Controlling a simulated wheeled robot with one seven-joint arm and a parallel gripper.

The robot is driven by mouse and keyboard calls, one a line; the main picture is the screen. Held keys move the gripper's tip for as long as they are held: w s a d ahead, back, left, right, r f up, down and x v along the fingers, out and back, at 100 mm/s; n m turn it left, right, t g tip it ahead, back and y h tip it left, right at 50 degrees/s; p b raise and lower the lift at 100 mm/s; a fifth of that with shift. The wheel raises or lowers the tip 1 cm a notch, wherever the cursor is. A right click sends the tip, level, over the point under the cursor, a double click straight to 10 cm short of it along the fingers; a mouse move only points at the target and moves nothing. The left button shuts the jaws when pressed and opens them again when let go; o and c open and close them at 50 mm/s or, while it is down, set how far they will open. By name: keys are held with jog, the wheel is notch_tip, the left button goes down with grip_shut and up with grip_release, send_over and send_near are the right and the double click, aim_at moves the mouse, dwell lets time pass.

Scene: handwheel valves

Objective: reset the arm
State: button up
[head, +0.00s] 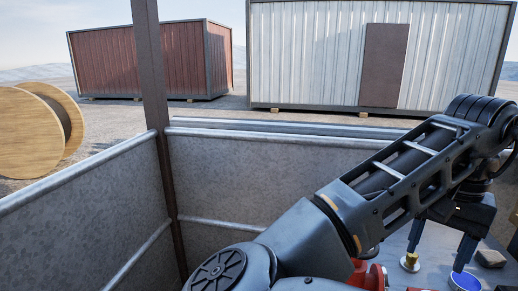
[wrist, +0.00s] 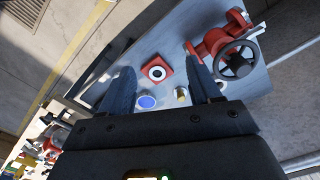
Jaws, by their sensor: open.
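My arm (head: 385,185) reaches from the bottom middle of the head view to the right, over a grey worktable (wrist: 205,30). My gripper (head: 438,258) hangs from its end with the fingers pointing down, apart, above the table. In the wrist view my gripper (wrist: 158,60) has its two fingers spread with nothing held between them. A red valve with a dark handwheel (wrist: 237,60) lies on the table beyond the right finger. In the head view a red part (head: 370,275) shows at the bottom, partly hidden by my arm.
A red square flange (wrist: 157,70), a blue-topped round item (wrist: 147,102) and a small brass piece (wrist: 181,95) are on the table near the fingers. A dark block (head: 490,258) lies at the right. Metal wall panels (head: 260,175) and a post (head: 153,90) stand behind.

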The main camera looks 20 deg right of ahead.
jog(key=s+d+r+n+t+h, duration=0.1)
jog(key=d+r+n+h, duration=0.3)
jog(key=d+h, duration=1.05)
jog(key=s+a+f+n+t+y, duration=0.1)
jog(key=a+f+n+t+y, duration=0.7)
jog(key=a+f+n+t, duration=0.55)
jog(key=s+a+f+m+y, duration=0.1)
jog(key=s+a+m+y, duration=0.3)
jog(key=s+a, duration=1.6)
jog(key=shift+s+f+m+y, duration=0.35)
jog(key=shift+s+y, duration=0.25)
jog(key=shift+y, duration=0.65)
